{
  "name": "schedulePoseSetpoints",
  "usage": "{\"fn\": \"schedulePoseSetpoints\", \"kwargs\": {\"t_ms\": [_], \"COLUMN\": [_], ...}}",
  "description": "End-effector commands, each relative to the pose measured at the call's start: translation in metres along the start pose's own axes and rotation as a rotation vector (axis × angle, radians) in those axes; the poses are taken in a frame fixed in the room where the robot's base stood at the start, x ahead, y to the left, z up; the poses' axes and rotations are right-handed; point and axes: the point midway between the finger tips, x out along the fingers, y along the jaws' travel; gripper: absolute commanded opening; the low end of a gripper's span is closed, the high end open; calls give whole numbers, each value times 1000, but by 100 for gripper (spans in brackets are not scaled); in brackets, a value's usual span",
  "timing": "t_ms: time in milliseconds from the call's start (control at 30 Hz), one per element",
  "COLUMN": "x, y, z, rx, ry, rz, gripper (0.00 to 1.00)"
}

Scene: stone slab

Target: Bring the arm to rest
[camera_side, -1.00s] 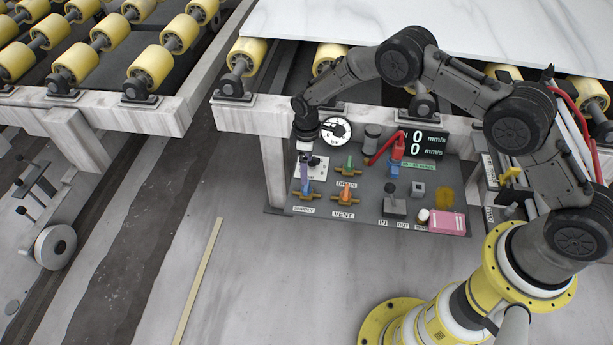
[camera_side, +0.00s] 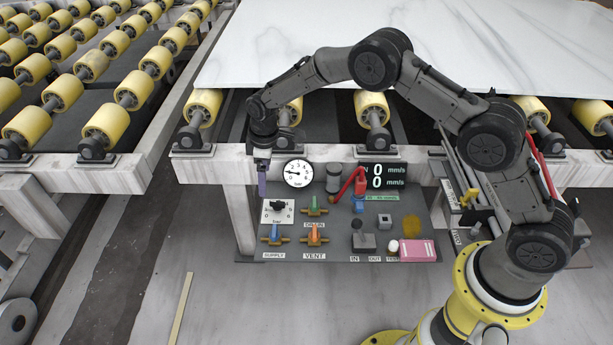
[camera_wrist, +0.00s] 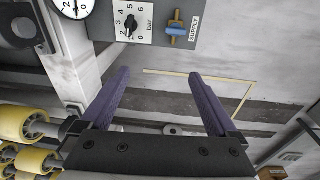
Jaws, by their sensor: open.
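My gripper (camera_side: 262,180) hangs at the end of the bent arm, above and left of the black regulator knob (camera_side: 278,207) on its white plate. In the wrist view my gripper (camera_wrist: 165,95) shows two purple fingers spread wide apart with nothing between them. The regulator knob (camera_wrist: 130,25) and the blue supply valve (camera_wrist: 176,28) lie beyond the fingertips, apart from them. My arm arches over the control panel (camera_side: 335,250) and is not folded.
A round gauge (camera_side: 298,173) and a speed display (camera_side: 384,177) stand at the panel's back. Drain (camera_side: 314,206) and vent (camera_side: 314,235) valves and a pink block (camera_side: 419,250) are on the panel. A white slab (camera_side: 420,50) lies on rollers behind. The floor left of the panel is mostly clear.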

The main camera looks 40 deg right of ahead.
Motion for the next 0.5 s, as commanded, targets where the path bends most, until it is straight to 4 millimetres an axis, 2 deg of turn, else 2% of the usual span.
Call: {"fn": "schedulePoseSetpoints", "kwargs": {"t_ms": [33, 200, 367, 500], "x": [-36, -141, -226, -287], "y": [11, 25, 20, 4], "z": [-5, 6, 36, 74], "rx": [11, 46, 102, 164], "ry": [44, 145, 220, 276], "rz": [31, 107, 163, 201], "gripper": [95, 95, 95, 95]}}
